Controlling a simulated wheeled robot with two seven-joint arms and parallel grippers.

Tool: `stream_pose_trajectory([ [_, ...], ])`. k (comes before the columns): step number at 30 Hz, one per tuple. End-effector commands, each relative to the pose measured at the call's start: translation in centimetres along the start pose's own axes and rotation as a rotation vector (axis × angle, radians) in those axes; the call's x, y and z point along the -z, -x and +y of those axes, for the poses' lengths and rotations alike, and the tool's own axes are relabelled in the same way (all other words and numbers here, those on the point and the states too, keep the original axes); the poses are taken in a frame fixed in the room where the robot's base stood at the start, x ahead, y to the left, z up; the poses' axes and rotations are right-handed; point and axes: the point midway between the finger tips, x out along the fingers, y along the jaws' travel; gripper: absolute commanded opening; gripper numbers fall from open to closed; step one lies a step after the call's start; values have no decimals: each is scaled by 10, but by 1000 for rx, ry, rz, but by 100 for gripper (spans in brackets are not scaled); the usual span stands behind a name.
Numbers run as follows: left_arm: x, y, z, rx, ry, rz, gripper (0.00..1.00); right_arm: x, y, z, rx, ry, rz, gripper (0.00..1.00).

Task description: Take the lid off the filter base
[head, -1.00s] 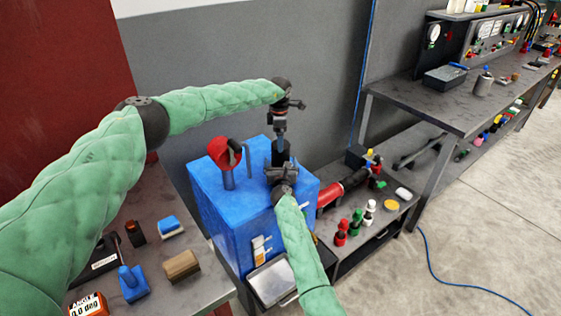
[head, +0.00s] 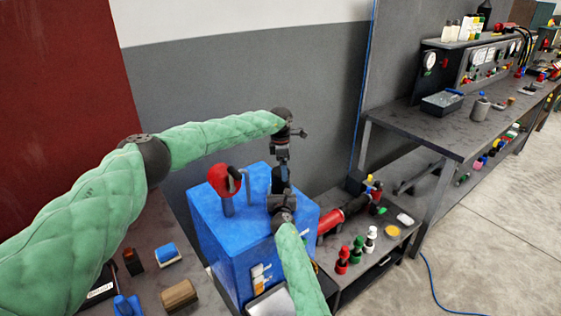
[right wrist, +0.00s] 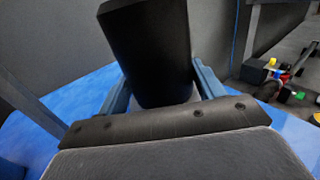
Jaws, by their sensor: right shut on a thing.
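A dark, roughly cylindrical part (right wrist: 150,50) stands between the fingers of my right gripper (right wrist: 165,95) in the right wrist view. I cannot tell whether it is the lid, the filter base or both together. My right gripper (head: 281,180) is shut on this part above the blue box (head: 222,205) in the head view. My left gripper (head: 280,152) points down from above, close over the same spot. Its fingers are too small and dark to tell whether they are open or touch the part.
A red-topped fitting (head: 226,180) and a bent grey rod stand on the blue box beside the grippers. A red cylinder (head: 333,220) lies to the right, near several small coloured parts. A workbench (head: 435,130) stands at the right. The floor there is mostly clear.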

Motion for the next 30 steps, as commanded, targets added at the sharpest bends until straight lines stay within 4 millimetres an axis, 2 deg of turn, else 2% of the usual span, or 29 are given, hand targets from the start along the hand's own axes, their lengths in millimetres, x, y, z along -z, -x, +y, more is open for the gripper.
stream_pose_trajectory([
  [3, -6, 11, 1, -5, -67, -24, 93, 0, 0, 0, 0, 0, 1, 4],
  [11, -8, 27, 4, -19, -338, -21, 93, 0, 0, 0, -1, 0, 1, 4],
  [21, -4, 46, 8, -25, -820, 19, 93, 1, 0, 1, -1, 0, 1, 4],
  [30, 4, 49, 7, 8, -1252, 68, 93, 1, 0, 1, -1, 0, 1, 4],
])
